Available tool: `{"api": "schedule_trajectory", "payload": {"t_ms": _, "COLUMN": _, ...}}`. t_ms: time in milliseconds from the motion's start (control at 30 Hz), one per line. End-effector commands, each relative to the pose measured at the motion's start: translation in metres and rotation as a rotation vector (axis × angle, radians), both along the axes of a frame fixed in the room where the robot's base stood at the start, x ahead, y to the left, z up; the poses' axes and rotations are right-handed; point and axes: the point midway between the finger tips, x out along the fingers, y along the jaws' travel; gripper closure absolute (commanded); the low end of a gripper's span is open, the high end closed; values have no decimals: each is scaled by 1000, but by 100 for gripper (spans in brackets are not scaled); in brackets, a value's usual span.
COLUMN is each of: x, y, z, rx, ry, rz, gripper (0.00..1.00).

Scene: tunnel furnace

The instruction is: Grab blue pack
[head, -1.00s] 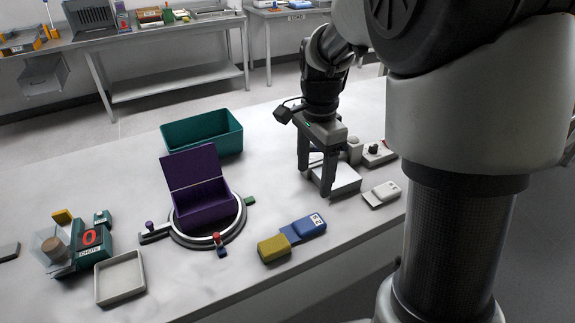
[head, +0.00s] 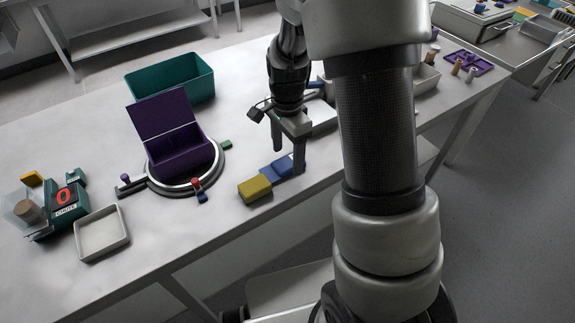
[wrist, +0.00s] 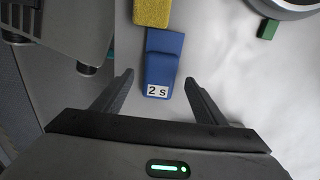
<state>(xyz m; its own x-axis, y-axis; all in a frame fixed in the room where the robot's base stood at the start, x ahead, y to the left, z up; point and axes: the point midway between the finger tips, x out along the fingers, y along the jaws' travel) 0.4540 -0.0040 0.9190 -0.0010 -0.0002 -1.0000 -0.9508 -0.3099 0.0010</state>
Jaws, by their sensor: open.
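The blue pack (wrist: 162,60) lies on the table, with a white label reading "2 S" on its near end in the wrist view. A yellow block (wrist: 152,12) adjoins its far end. In the head view the blue pack (head: 283,166) is partly hidden behind a finger of my gripper (head: 288,160). My gripper is open and empty. In the wrist view its two fingers (wrist: 158,84) stand to either side of the label end, with clear gaps to the pack.
A purple open-lidded box (head: 180,150) sits on a round turntable ring (head: 215,172). A teal bin (head: 190,78) stands behind it. A shallow pale tray (head: 103,233) lies at the front left. A small green piece (head: 226,144) sits by the ring.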

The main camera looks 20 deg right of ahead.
Motion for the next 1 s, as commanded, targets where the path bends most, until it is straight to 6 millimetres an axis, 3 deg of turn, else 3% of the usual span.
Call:
{"api": "schedule_trajectory", "payload": {"t_ms": 133, "x": -1, "y": -1, "z": -17, "rx": 0, "ry": 1, "rz": -1, "gripper": 34}}
{"api": "schedule_trajectory", "payload": {"t_ms": 400, "x": 0, "y": -1, "z": -19, "rx": 0, "ry": -1, "rz": -1, "gripper": 34}}
{"api": "schedule_trajectory", "payload": {"t_ms": 667, "x": 0, "y": 0, "z": -18, "rx": 0, "ry": -1, "rz": -1, "gripper": 78}}
{"api": "schedule_trajectory", "payload": {"t_ms": 1000, "x": 0, "y": 0, "z": -9, "rx": 0, "ry": -3, "rz": 0, "gripper": 80}}
